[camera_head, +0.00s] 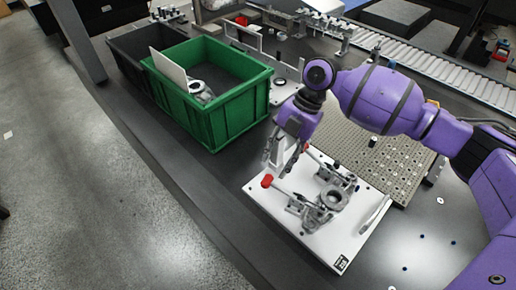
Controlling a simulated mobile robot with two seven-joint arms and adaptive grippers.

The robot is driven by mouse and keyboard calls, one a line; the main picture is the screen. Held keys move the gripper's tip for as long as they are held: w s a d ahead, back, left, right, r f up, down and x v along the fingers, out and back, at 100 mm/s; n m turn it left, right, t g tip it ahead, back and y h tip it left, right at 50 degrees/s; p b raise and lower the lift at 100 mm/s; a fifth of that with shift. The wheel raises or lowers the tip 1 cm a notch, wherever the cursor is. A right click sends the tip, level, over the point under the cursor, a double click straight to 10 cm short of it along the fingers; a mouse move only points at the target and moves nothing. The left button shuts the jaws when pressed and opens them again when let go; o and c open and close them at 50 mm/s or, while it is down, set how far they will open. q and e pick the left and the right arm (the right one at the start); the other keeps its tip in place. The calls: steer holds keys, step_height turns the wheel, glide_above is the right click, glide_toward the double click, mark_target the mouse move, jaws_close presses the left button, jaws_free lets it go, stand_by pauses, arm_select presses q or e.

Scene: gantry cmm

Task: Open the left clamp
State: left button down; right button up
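A white fixture plate (340,248) lies on the dark table and carries two toggle clamps around a grey metal part (333,201). The clamp nearer the picture's left (300,203) has a lever with a red handle tip (267,181) that reaches out over the plate's left edge. The other clamp (335,174) is farther back, and its red tip is partly hidden by my gripper. My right gripper (276,160) points down just above the near red tip, with its fingers apart and nothing seen between them. It looks clear of the handle. My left gripper is out of view.
A green bin (222,120) with a metal part and a light panel stands left of the plate, beside a black bin (128,48). A perforated plate (385,160) lies behind the fixture. A roller conveyor (450,75) runs along the back.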

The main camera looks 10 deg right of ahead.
mark_target(269, 177)
steer(key=x, duration=0.6)
steer(key=shift+s+a+f, duration=0.1)
steer(key=shift+f, duration=0.05)
steer(key=shift+c, duration=0.3)
jaws_close()
